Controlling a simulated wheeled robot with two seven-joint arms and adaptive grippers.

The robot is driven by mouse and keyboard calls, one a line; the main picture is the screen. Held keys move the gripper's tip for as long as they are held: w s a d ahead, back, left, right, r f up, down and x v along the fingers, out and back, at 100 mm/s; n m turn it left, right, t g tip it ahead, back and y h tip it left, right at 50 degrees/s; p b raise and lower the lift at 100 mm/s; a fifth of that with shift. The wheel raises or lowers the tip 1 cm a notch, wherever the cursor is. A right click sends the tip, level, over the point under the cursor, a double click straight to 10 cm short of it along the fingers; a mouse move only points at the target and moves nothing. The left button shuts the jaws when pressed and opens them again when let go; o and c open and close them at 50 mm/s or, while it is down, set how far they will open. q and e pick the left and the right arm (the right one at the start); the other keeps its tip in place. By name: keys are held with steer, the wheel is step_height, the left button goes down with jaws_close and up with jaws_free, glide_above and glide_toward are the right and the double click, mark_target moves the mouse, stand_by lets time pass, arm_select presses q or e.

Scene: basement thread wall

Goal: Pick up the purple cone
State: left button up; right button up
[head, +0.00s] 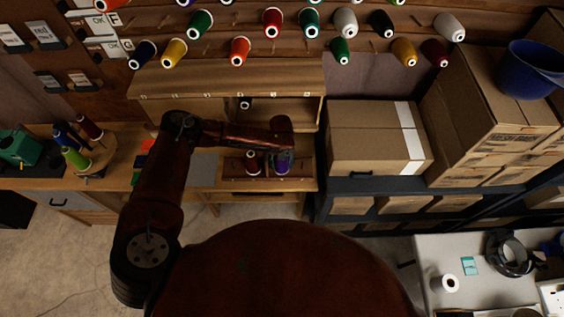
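The purple cone (283,169) stands on the wooden bench below the thread wall, in a shallow wooden tray or shelf. My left arm reaches in from the left, and its gripper (282,155) is right at the purple cone, covering part of it from above. The fingers are small and dark here, so I cannot tell whether they touch or grip the cone. My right gripper is out of view.
Rows of coloured thread cones (240,50) hang on the wall above. A cardboard box (370,150) stands right of the bench. Several cones stand on a round wooden stand (97,166) at left. A white table (440,255) holds a black ring-shaped object (510,255).

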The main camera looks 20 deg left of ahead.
arm_select(q)
steer(key=c, duration=0.9)
steer(key=shift+o, duration=0.2)
steer(key=shift+r, duration=0.1)
steer(key=shift+r, duration=0.55)
step_height(320, 180, up, 6)
steer(key=shift+f+b, duration=0.1)
steer(key=shift+b, duration=0.2)
steer(key=s+d, duration=0.2)
steer(key=s, duration=0.7)
steer(key=s+d+b, duration=0.1)
steer(key=s, duration=0.7)
steer(key=shift+s+d, duration=0.35)
steer(key=shift+d, duration=0.05)
